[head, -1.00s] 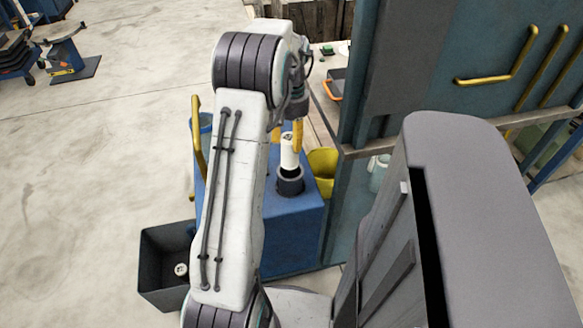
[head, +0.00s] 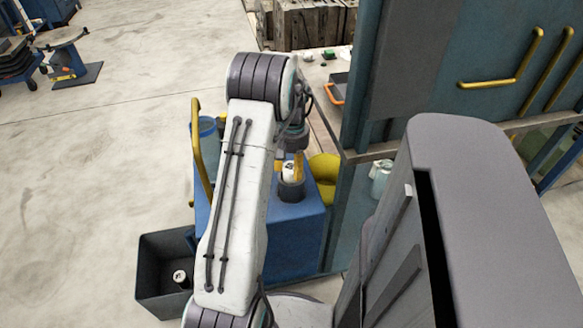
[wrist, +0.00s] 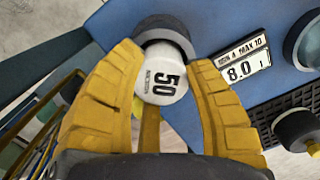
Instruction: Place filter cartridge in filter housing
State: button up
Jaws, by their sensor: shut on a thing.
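The white filter cartridge (head: 289,172) stands upright at the dark round filter housing (head: 291,191) on top of the blue cart (head: 300,222). Its lower part is hidden behind the housing rim and appears to be inside it. In the wrist view the cartridge's end face (wrist: 163,88) reads "50", with the dark housing rim (wrist: 163,24) beyond it. My gripper (head: 297,162) has yellow fingers, one on each side of the cartridge, shut on it near its top. How deep the cartridge sits cannot be told.
A dark open bin (head: 150,290) with a white cylinder (head: 180,277) stands left of the cart. A yellow container (head: 325,168) is right of the housing. A blue cabinet (head: 450,100) rises close on the right. The wrist view shows an "8.0" label (wrist: 241,69) and another dark ring (wrist: 304,45).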

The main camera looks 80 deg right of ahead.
jog(key=shift+f, duration=0.1)
jog(key=o, duration=1.2)
jog(key=shift+c, duration=0.2)
notch_tip(320, 180, up, 12)
jog(key=p, duration=0.2)
jog(key=shift+d, duration=0.4)
